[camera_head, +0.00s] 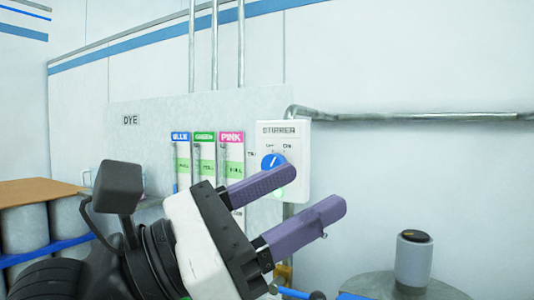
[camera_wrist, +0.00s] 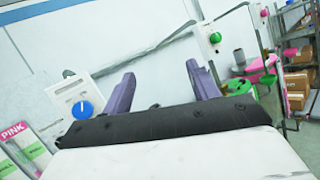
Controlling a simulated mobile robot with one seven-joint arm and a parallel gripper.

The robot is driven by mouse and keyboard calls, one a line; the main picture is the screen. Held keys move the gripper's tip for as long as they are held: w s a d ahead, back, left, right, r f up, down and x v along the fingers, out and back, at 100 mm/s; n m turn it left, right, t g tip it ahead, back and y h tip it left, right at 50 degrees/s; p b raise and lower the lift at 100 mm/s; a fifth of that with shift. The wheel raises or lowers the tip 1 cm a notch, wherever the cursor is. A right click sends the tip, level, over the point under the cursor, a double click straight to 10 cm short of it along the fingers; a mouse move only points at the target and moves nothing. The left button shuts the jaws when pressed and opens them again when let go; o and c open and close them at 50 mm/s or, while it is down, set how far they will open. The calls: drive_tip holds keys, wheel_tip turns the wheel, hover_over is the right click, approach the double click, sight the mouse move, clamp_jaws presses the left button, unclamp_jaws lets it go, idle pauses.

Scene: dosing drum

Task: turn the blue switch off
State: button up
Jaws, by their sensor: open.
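The blue switch (camera_head: 271,162) is a round blue knob with a white pointer line, on a white wall box (camera_head: 297,150) labelled STIRRER. The lettering above the knob is small; "ON" seems to stand on the right. I cannot read the pointer's setting surely. In the wrist view the blue switch (camera_wrist: 82,110) is left of my fingers. My gripper (camera_head: 315,190) is open and empty, its two purple fingers spread apart. In the head view the upper finger overlaps the box's lower part. The gripper (camera_wrist: 160,72) is apart from the knob in the wrist view.
Blue, green and pink labelled dye gauges (camera_head: 204,160) stand left of the box. A metal pipe (camera_head: 420,116) runs right along the wall. A grey cylinder (camera_head: 413,258) stands on a drum lid at lower right. A shelf with cartons (camera_wrist: 297,85) is at the wrist view's right.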

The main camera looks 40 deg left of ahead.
sight(271, 167)
drive_tip(key=a+n+g+y+p, duration=0.1)
drive_tip(key=a+n+g+y, duration=0.2)
drive_tip(key=a+n+y, duration=0.7)
drive_tip(key=w+a+m+y+p, duration=0.1)
drive_tip(key=w, duration=0.3)
drive_tip(key=w+a+m+y+p, duration=0.1)
drive_tip(key=w+a+p, duration=0.1)
drive_tip(key=w, duration=0.2)
drive_tip(key=w+a+m+y+p, duration=0.1)
drive_tip(key=w+p, duration=0.1)
drive_tip(key=w, duration=0.3)
drive_tip(key=shift+a+r+t+y, duration=0.15)
drive_tip(key=shift+a+t+y, duration=0.15)
drive_tip(key=shift+a+y, duration=0.1)
drive_tip(key=shift+w+a+p, duration=0.1)
drive_tip(key=shift+w+p, duration=0.25)
drive_tip(key=shift+w, duration=0.15)
drive_tip(key=c, duration=1)
